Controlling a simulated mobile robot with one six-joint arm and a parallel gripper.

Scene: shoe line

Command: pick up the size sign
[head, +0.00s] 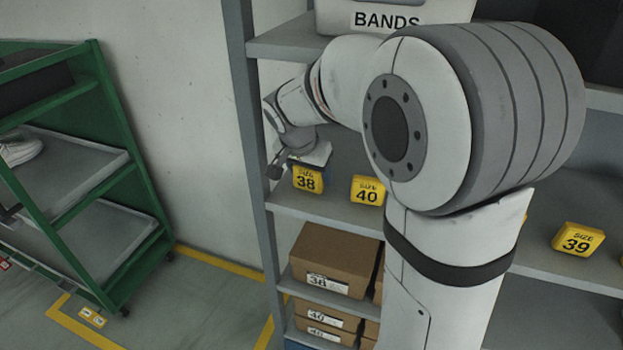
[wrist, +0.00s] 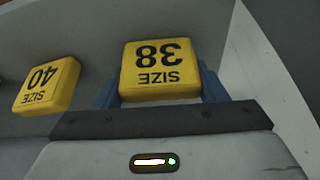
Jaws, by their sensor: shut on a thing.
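The yellow size 38 sign (head: 307,179) is at the left end of the middle shelf in the head view. It also shows upside down in the wrist view (wrist: 160,66). My gripper (wrist: 160,86) is shut on it, with a blue finger at each side of the sign. In the head view my gripper (head: 311,157) is at the sign's top and back, partly hidden. The yellow size 40 sign (head: 368,190) is on the same shelf to the right, apart from my gripper; it shows at left in the wrist view (wrist: 46,86). I cannot tell whether the 38 sign touches the shelf.
A yellow size 39 sign (head: 578,239) is further right on the shelf. A grey shelf post (head: 258,170) is close left of my gripper. Brown boxes (head: 335,258) sit below, and a BANDS bin (head: 395,17) above. A green cart (head: 130,180) stands at the left.

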